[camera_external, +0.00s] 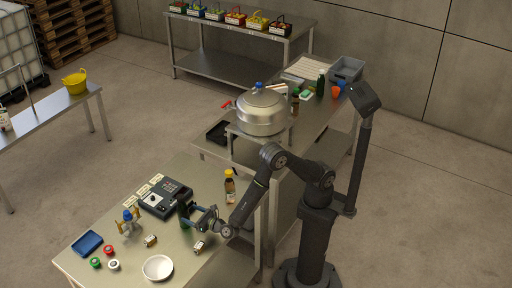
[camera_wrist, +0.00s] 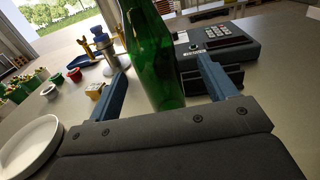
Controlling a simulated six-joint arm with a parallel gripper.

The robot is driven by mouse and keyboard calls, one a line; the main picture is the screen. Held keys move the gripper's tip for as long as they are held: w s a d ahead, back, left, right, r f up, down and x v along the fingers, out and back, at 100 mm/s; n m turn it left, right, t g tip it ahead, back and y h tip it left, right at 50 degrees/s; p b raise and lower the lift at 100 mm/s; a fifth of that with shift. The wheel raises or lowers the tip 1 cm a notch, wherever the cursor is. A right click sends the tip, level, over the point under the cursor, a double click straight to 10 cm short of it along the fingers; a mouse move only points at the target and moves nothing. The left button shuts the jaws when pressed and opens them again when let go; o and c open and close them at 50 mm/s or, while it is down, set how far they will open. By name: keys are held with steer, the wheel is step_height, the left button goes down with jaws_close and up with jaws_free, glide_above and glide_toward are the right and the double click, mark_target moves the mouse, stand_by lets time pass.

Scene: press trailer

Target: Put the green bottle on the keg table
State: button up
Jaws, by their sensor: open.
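The green bottle (camera_wrist: 155,50) stands upright between the two blue fingers of my gripper (camera_wrist: 163,75) in the wrist view; its top is cut off by the frame. The keg table (camera_external: 228,150) stands behind, carrying a large silver keg (camera_external: 262,110).
A card terminal (camera_external: 166,198) sits behind the bottle. A brown bottle with a yellow cap (camera_external: 229,187), a white bowl (camera_external: 158,268) and a blue tray (camera_external: 87,243) are nearby. Another green bottle (camera_external: 321,83) stands among items at the far end of the back table.

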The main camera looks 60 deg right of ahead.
mark_target(182, 211)
steer(key=shift+w+a+r, duration=0.1)
steer(key=shift+w+a, duration=0.1)
steer(key=shift+w, duration=0.7)
steer(key=shift+w+a+r, duration=0.1)
steer(key=shift+w+a, duration=0.1)
steer(key=shift+w, duration=0.65)
steer(key=shift+w+a, duration=0.2)
steer(key=shift+w, duration=0.7)
steer(key=c, duration=1.3)
steer(key=shift+c, duration=0.2)
